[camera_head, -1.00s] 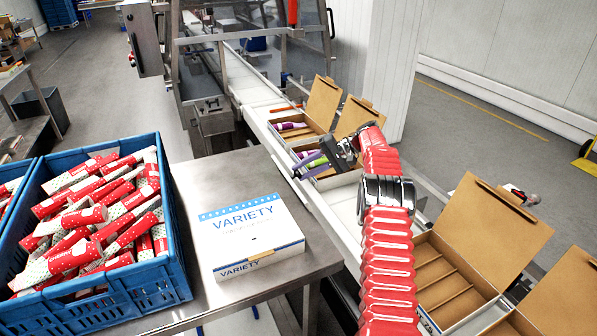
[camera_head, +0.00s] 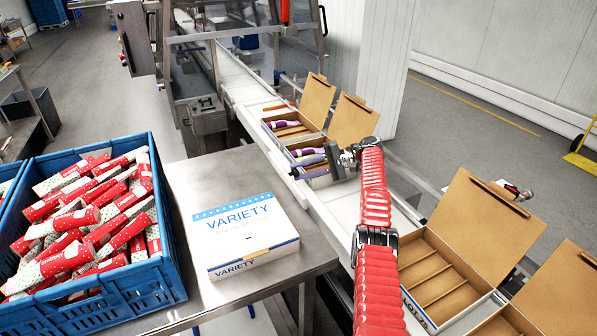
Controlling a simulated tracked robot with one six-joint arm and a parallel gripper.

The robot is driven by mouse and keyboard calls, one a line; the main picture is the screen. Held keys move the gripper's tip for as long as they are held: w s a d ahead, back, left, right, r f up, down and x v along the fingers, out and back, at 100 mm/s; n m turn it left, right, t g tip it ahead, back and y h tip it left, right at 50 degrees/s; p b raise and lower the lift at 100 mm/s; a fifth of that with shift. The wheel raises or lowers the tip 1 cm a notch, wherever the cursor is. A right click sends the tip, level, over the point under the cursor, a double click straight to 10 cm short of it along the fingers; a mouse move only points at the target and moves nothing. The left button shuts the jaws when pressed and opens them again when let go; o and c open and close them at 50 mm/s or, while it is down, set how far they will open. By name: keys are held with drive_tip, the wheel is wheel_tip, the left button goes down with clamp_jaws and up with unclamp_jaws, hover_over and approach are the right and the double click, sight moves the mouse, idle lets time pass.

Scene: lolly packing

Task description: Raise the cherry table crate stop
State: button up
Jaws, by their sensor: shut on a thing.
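My gripper (camera_head: 310,166) is at the end of my red-sleeved arm, over the second open carton (camera_head: 353,121) on the conveyor. Its two dark purple-grey fingers point left. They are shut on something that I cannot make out. The blue crate (camera_head: 165,285) stands at the left by the steel table (camera_head: 188,172), full of red-and-white cherry lollies (camera_head: 85,225). My gripper is well to the right of this crate. I cannot pick out a crate stop at the table; the crate and the white box may hide it.
A white VARIETY box (camera_head: 245,228) lies on the steel table. The farthest open carton (camera_head: 317,98) holds a purple lolly (camera_head: 284,125). Another open carton (camera_head: 480,228) with empty slots stands at the right. The conveyor (camera_head: 240,85) runs to a steel-framed machine (camera_head: 205,115).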

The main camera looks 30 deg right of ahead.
drive_tip(key=shift+s+f+y, duration=0.3)
drive_tip(key=shift+s+f, duration=0.1)
drive_tip(key=shift+s, duration=0.05)
idle(0.4)
drive_tip(key=o, duration=1)
drive_tip(key=shift+r, duration=0.2)
drive_tip(key=shift+r, duration=0.15)
wheel_tip(320, 180, up, 10)
drive_tip(key=shift+f, duration=0.25)
